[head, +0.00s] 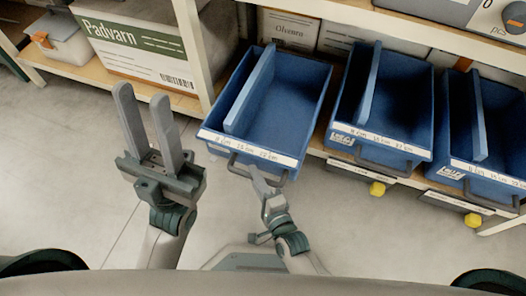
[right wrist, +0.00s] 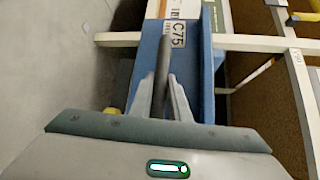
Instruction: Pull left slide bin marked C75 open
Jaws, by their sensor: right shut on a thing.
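The left blue slide bin (head: 285,105) sticks out past the shelf's front edge, further out than the bins beside it. It has a divider inside and looks empty. Its front label reading C75 (right wrist: 179,36) shows in the right wrist view. My right gripper (head: 260,178) is shut on the dark bar handle (head: 236,166) at the bin's front; the handle also shows between the fingers in the right wrist view (right wrist: 163,62). My left gripper (head: 144,112) is open and empty, over the floor to the left of the bin.
A middle blue bin (head: 400,100) and a right blue bin (head: 500,125) stand on the same shelf. A rack post (head: 190,45) rises close to the left bin. A Padvarn carton (head: 135,45) sits on the left shelf. The floor in front is clear.

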